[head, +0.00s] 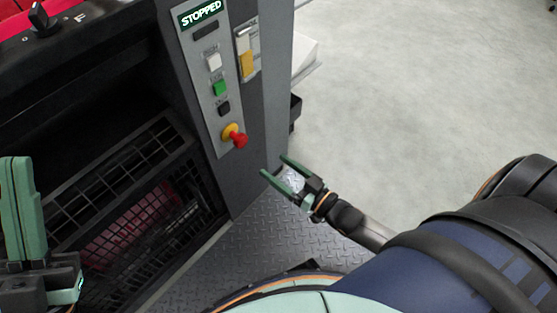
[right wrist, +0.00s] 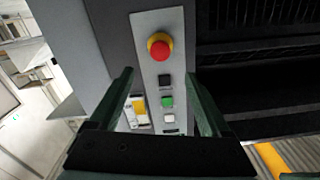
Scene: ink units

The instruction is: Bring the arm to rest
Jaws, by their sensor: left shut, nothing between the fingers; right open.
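My right gripper (head: 275,165) is open, in front of and below the control panel in the head view. A pale patch shows between its fingers near the palm; I cannot tell what it is. In the right wrist view the open fingers (right wrist: 158,75) frame the panel (right wrist: 148,32), apart from the red stop button (right wrist: 160,50). My left gripper (head: 16,165) is at the left edge of the head view, upright, with its fingers together and empty. Part of its arm is out of view.
The grey panel (head: 203,101) carries white, green and black buttons, a red knob (head: 238,138) on a yellow collar and a sign (head: 201,13) reading STOPPED. A dark mesh guard (head: 120,172) stands beside my left gripper. Open pale floor (head: 400,90) lies to the right.

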